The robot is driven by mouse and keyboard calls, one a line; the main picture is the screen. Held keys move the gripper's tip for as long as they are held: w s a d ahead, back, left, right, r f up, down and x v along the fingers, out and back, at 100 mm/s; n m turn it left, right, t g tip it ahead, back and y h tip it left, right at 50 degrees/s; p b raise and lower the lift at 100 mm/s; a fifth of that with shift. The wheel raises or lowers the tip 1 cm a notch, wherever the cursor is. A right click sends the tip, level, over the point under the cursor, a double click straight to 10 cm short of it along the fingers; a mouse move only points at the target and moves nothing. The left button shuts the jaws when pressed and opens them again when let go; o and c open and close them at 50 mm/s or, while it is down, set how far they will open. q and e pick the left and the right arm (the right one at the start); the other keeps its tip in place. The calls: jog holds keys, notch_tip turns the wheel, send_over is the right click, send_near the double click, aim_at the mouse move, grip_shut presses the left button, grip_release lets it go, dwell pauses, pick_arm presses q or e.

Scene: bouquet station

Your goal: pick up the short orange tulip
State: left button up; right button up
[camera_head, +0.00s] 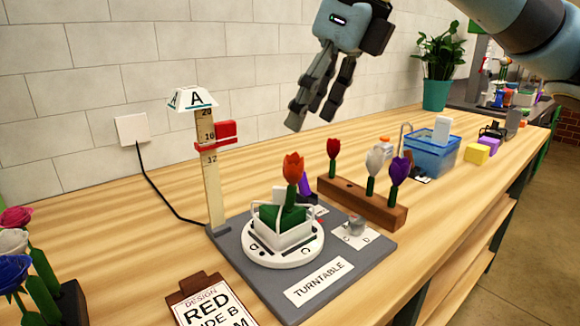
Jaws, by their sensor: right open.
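An orange tulip (293,168) stands upright in the white planter (281,233) on the round turntable (304,252), with green around its lower part. Its stem end is hidden inside the planter. My right gripper (312,118) hangs above the tulip and slightly to its right in the picture, fingers pointing down. It is open and empty, apart from the tulip. My left gripper is not in view.
A wooden block (345,200) behind the turntable holds red, white and purple tulips. A marked ruler post (212,180) with a red slider stands left of the turntable. More flowers (40,270) are at the left edge. A blue bin (432,155) stands right.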

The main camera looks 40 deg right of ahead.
aim_at(296, 151)
jog(key=shift+x, duration=1.05)
jog(key=shift+w+f, duration=0.2)
jog(key=shift+f, duration=0.25)
jog(key=x, duration=0.4)
jog(key=shift+d+f, duration=0.1)
jog(key=shift+f, duration=0.35)
jog(key=shift+c, duration=0.3)
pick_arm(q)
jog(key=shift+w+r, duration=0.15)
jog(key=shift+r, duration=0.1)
pick_arm(e)
jog(key=c, duration=0.8)
